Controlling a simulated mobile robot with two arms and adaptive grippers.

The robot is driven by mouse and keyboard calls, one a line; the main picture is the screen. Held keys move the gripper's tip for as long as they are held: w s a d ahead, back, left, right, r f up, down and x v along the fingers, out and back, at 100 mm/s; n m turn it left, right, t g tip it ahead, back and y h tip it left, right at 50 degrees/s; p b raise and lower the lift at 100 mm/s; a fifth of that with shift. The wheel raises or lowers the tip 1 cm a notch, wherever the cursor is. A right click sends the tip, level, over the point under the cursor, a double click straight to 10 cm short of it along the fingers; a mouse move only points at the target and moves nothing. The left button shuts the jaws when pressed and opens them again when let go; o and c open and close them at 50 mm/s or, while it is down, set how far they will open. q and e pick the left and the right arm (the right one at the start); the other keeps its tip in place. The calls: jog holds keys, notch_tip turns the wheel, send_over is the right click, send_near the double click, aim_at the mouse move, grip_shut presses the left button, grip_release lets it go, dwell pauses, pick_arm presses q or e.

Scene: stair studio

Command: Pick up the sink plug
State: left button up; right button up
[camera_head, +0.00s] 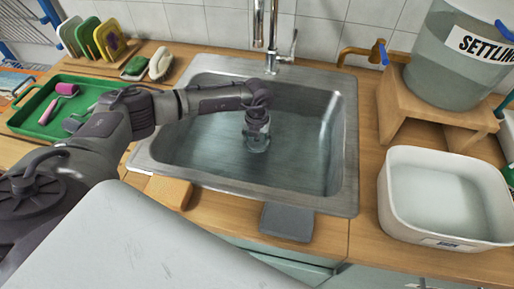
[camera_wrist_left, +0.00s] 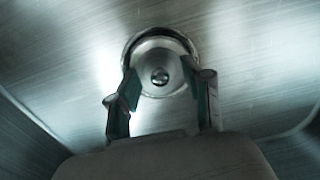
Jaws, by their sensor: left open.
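The sink plug (camera_wrist_left: 160,60) is a round metal disc with a small central knob, seen in the left wrist view inside a shiny drain ring. It sits at the bottom of the steel sink (camera_head: 335,190). My left gripper (camera_head: 257,143) reaches down into the sink from the left, over the drain, and mostly hides the plug in the head view. In the wrist view my left gripper (camera_wrist_left: 160,88) is open, one finger on each side of the plug's knob. Nothing is held between the fingers. I cannot tell whether the fingertips touch the plug. My right gripper is not in view.
A faucet (camera_head: 272,40) stands behind the sink. A green tray (camera_head: 35,120) and a rack of colored boards (camera_head: 95,40) are at left. A white tub (camera_head: 440,195) and a wooden stand (camera_head: 440,115) bearing a clear tank (camera_head: 440,75) are at right. A grey cloth-like pad (camera_head: 287,222) lies in front.

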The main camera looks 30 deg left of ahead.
pick_arm(q)
grip_shut()
dwell(0.3)
